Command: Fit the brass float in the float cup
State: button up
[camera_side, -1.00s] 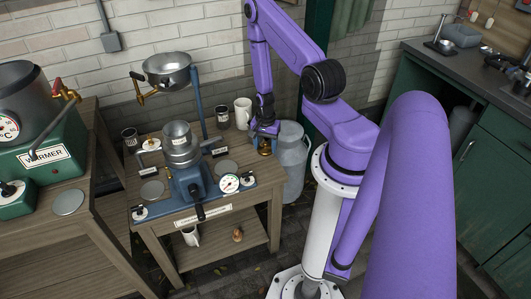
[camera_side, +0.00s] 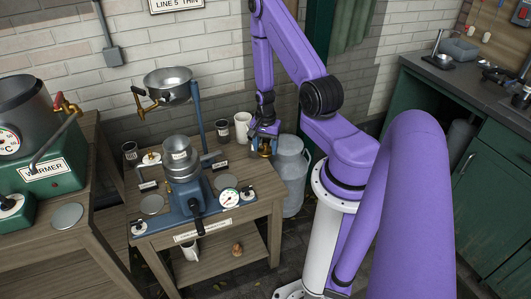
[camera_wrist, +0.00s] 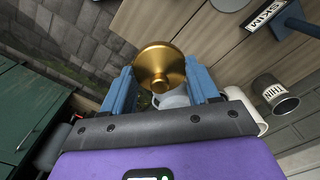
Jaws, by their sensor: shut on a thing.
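The brass float (camera_wrist: 160,63) is a round, shiny gold disc with a narrower stem in the wrist view. My gripper (camera_wrist: 161,88) is shut on it, with one blue finger at each side. In the side view my gripper (camera_side: 265,136) holds the float (camera_side: 265,149) above the right back edge of the bench, beside the milk can. The likely float cup is the steel cup (camera_side: 178,147) on top of the blue separator (camera_side: 190,190), left of my gripper and apart from the float. The inside of this cup is hard to make out.
A steel bowl (camera_side: 167,80) on a blue post (camera_side: 199,118) overhangs the separator. A white mug (camera_side: 243,127) and a dark labelled tin (camera_side: 223,131) stand near my gripper. The milk can (camera_side: 291,172) stands right of the bench. A dial (camera_side: 228,198) is in front.

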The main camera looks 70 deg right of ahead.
aim_at(265, 144)
notch_tip(265, 144, up, 24)
jog(key=w+a+n, duration=0.6)
jog(key=w+a, duration=1.4)
jog(key=w, duration=0.2)
jog(key=shift+d+f, duration=0.15)
jog(key=shift+f, duration=1.4)
jog(key=shift+d+f, duration=0.15)
jog(key=shift+f, duration=1.4)
jog(key=shift+d+f, duration=0.15)
jog(key=shift+f, duration=1.4)
jog(key=shift+f, duration=1.25)
jog(key=shift+r, duration=1.1)
